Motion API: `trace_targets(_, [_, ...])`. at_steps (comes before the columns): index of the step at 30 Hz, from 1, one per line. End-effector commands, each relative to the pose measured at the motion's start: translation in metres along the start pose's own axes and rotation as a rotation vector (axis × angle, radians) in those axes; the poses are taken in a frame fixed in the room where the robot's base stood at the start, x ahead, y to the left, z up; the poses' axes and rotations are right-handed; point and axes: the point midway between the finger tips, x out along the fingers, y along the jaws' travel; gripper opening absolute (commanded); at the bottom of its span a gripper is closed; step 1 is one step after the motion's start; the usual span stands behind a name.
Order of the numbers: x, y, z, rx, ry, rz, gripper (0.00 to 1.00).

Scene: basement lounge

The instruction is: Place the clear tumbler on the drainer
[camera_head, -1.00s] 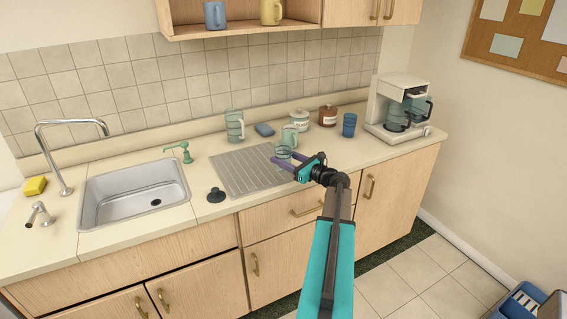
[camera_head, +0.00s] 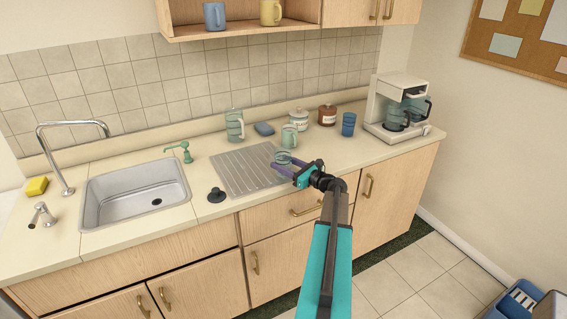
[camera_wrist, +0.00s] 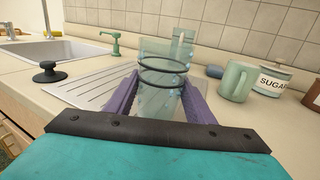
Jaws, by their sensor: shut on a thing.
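The clear tumbler (camera_wrist: 160,85) is a see-through glass with dark bands, upright between the purple fingers of my gripper (camera_wrist: 157,100) in the wrist view. In the head view the tumbler (camera_head: 283,157) shows at the fingertips of my gripper (camera_head: 280,167), which is shut on it. The drainer (camera_head: 243,175) is a ridged metal board right of the sink. The tumbler is at or over its right edge; I cannot tell whether its base touches anything. The drainer (camera_wrist: 93,91) also shows left of the tumbler in the wrist view.
A clear pitcher (camera_head: 235,124) stands behind the drainer beside a blue sponge (camera_head: 264,129). A green mug (camera_head: 289,136), sugar jar (camera_head: 299,119) and blue cup (camera_head: 348,124) stand to the right. A black plunger-like stopper (camera_head: 216,195) sits left of the drainer. The drainer's surface looks clear.

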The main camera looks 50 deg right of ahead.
Motion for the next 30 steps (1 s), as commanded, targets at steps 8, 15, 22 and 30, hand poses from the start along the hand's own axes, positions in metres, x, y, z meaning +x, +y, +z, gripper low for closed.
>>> trace_targets(8, [-0.0001,0.0002,-0.0040,-0.001,-0.001,0.000,0.17])
trace_targets(15, [-0.0001,0.0002,-0.0062,-0.001,-0.001,0.000,0.17])
trace_targets(22, [-0.0002,0.0002,-0.0086,-0.001,-0.001,0.000,0.17])
trace_targets(30, [-0.0001,0.0002,-0.0083,0.000,0.000,0.000,0.68])
